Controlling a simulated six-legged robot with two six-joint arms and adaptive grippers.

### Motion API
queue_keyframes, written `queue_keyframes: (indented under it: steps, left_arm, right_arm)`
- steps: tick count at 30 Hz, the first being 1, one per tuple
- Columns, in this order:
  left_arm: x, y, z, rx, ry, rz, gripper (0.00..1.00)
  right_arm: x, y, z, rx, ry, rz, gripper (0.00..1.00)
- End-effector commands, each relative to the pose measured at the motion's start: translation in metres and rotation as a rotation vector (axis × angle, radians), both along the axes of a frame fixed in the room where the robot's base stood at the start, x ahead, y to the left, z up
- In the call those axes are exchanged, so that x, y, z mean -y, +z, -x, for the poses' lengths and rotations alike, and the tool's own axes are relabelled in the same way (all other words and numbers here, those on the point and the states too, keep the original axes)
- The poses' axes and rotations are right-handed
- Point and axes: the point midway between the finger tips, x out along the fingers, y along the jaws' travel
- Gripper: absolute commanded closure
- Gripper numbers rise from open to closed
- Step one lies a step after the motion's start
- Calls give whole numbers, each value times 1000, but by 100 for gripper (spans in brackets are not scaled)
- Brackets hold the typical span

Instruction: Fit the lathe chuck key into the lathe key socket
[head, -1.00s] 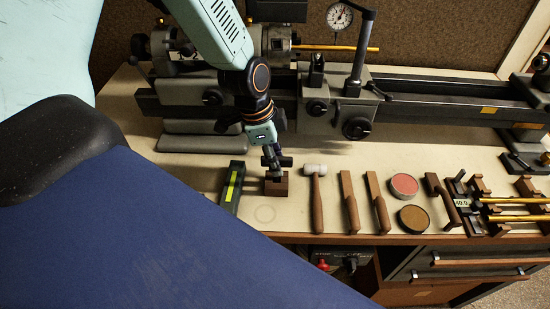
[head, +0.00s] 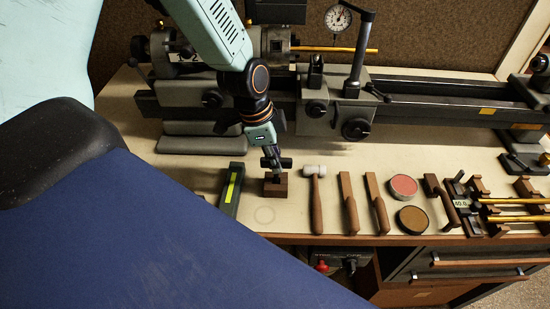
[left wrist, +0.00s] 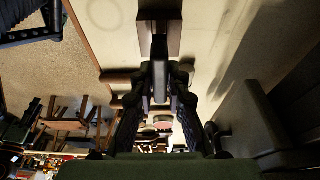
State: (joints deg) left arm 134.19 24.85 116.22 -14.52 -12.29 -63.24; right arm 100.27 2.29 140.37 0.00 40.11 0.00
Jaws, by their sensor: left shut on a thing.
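My left gripper (head: 270,160) reaches down from the lathe to a small dark wooden block (head: 277,187) on the bench. It is shut on a dark piece that looks like the chuck key (head: 285,162), whose lower end meets the block; I cannot tell how deep it sits. In the left wrist view the gripper's fingers (left wrist: 158,90) close around a grey bar of the key (left wrist: 160,78), with the block (left wrist: 174,40) beyond it. The lathe chuck (head: 276,42) is behind my arm; its key socket cannot be made out. My right gripper is not in view.
A green-striped level (head: 233,188) lies left of the block. A mallet (head: 316,190), wooden tools (head: 349,200) and two round tins (head: 403,187) lie to the right. The lathe bed (head: 440,97) runs along the back. Bare bench lies in front of the bed.

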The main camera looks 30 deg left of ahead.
Motion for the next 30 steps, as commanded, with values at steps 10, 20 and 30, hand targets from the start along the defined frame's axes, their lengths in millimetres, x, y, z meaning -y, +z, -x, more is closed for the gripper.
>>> queue_keyframes:
  steps: [10,20,30]
  left_arm:
    - [0,7,1,-1,1,1,100]
    - [0,25,0,-1,1,1,100]
    - [0,42,0,-1,1,1,100]
  right_arm:
    - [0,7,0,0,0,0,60]
    - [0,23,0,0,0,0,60]
    - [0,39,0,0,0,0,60]
